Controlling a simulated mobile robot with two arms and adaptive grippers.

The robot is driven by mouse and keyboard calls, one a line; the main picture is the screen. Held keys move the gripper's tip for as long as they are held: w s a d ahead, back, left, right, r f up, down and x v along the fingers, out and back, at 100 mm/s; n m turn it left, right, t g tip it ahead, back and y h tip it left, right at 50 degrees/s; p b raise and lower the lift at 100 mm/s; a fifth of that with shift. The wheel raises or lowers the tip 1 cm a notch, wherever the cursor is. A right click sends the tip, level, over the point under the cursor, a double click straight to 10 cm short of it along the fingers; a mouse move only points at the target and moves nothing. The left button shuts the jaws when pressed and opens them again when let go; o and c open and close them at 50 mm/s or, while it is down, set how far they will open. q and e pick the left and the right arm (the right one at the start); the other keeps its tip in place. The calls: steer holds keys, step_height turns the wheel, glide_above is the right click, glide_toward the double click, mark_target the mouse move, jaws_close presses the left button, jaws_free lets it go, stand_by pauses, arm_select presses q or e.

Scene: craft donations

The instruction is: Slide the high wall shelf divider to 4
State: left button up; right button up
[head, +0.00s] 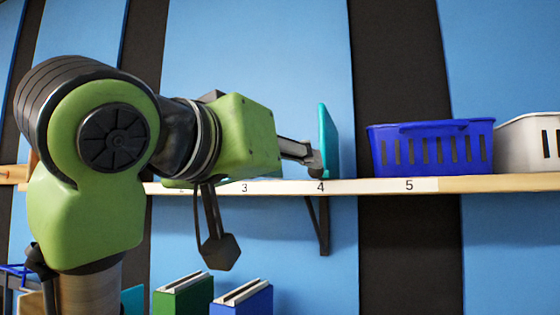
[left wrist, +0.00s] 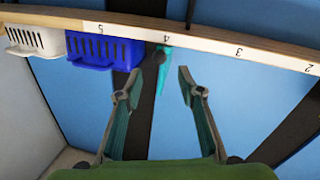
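The teal divider (head: 328,140) stands upright on the high wall shelf (head: 375,186), just above and slightly right of the number 4 on its front strip. My left gripper (head: 308,154) reaches in from the left at the divider's left side. Whether a finger touches the divider I cannot tell. My right gripper is not in view.
A blue basket (head: 432,147) and a white basket (head: 530,143) stand on the shelf to the right, around and past the 5. Below are a green binder (head: 183,297) and a blue binder (head: 243,300). A dark bracket (head: 320,228) supports the shelf.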

arm_select(q)
steer(key=v, duration=0.2)
steer(key=shift+s+a, duration=0.15)
steer(key=shift+s, duration=0.1)
stand_by(0.3)
